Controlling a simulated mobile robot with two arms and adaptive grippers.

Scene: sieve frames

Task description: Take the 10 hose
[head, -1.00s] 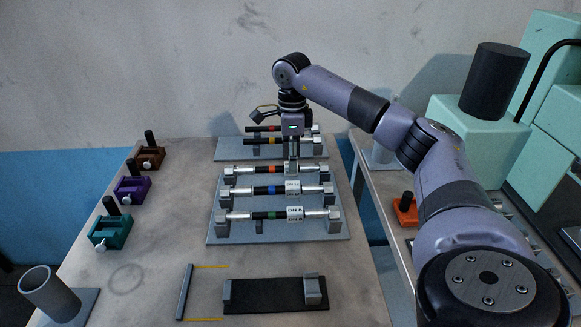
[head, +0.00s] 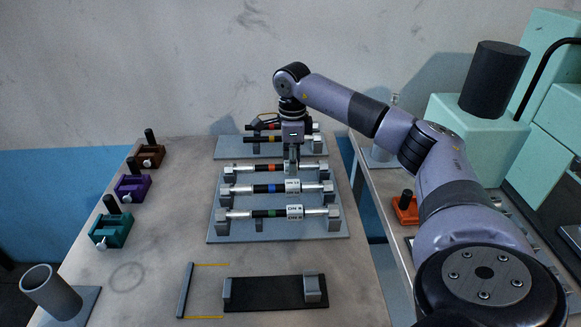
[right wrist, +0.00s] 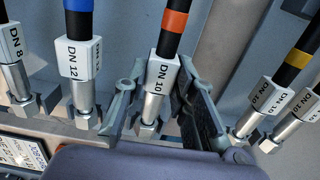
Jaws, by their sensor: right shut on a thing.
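The hose labelled DN 10 with an orange band (right wrist: 176,22) lies rearmost of the three on the front rack; it also shows in the head view (head: 272,168). My right gripper (head: 291,168) points down onto its right part. In the right wrist view, the fingers of my right gripper (right wrist: 163,108) stand on both sides of this hose at its label and metal end, shut on it. The hose still lies in the rack. Two more DN 10 labels show at the right of the wrist view, one on a yellow-banded hose (right wrist: 297,57). My left gripper is not in view.
A blue-banded DN 12 hose (head: 264,188) and a green-banded DN 8 hose (head: 270,213) lie close in front on the rack (head: 300,233). The back rack (head: 230,152) holds two hoses. Teal, purple and brown clamps (head: 110,231) stand left. A black holder (head: 265,294) lies at the front.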

